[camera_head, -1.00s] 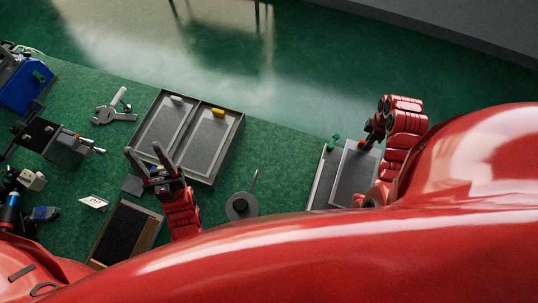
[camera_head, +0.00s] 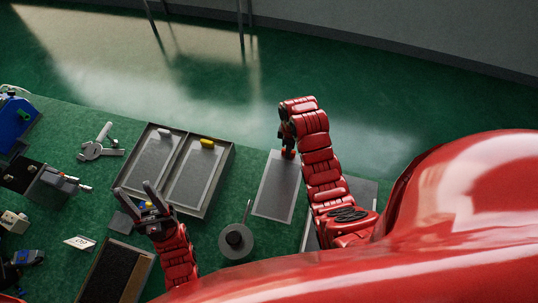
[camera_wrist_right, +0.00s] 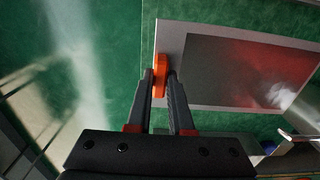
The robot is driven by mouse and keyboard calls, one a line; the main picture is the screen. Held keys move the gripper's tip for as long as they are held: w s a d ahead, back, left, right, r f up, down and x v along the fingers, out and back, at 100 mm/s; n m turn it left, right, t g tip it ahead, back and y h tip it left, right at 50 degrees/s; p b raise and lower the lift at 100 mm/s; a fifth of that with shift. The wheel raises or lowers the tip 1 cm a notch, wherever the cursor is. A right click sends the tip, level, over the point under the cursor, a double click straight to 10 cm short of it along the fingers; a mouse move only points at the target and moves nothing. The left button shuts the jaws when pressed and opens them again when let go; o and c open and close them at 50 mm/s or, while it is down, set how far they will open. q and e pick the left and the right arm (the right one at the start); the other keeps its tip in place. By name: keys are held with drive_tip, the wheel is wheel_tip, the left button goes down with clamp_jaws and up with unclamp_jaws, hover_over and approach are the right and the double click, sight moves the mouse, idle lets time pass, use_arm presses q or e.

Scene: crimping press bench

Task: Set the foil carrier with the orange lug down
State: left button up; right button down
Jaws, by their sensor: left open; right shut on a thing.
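The foil carrier (camera_head: 278,185) is a flat grey plate with a lighter border; it also shows in the right wrist view (camera_wrist_right: 240,70). Its orange lug (camera_wrist_right: 160,74) sits at one end, between the fingers of my right gripper (camera_wrist_right: 160,82). My right gripper (camera_head: 288,145) is shut on the lug, and the carrier extends toward the bench front in the head view. Whether the carrier touches the bench is unclear. My left gripper (camera_head: 148,205) is open and empty, left of the round grey disc and below the tray in the head view.
A two-bay tray (camera_head: 230,165) holds a carrier with a white lug (camera_head: 164,131) and one with a yellow lug (camera_head: 207,143). A round grey disc (camera_head: 236,242) with a rod lies near the held carrier. Green bench shows between tray and carrier.

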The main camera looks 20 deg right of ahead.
drive_tip(key=w+a+f, duration=0.1)
drive_tip(key=a, duration=0.1)
drive_tip(key=w+a+b, duration=0.1)
drive_tip(key=a, duration=0.1)
drive_tip(key=w+a+f, duration=0.1)
drive_tip(key=w+a, duration=0.1)
drive_tip(key=shift+f, duration=0.35)
wheel_tip(320, 180, down, 4)
drive_tip(key=shift+f+b, duration=0.2)
drive_tip(key=shift+b, duration=0.6)
drive_tip(key=c, duration=1.3)
unclamp_jaws()
drive_tip(key=shift+f, duration=0.1)
drive_tip(key=o, duration=0.5)
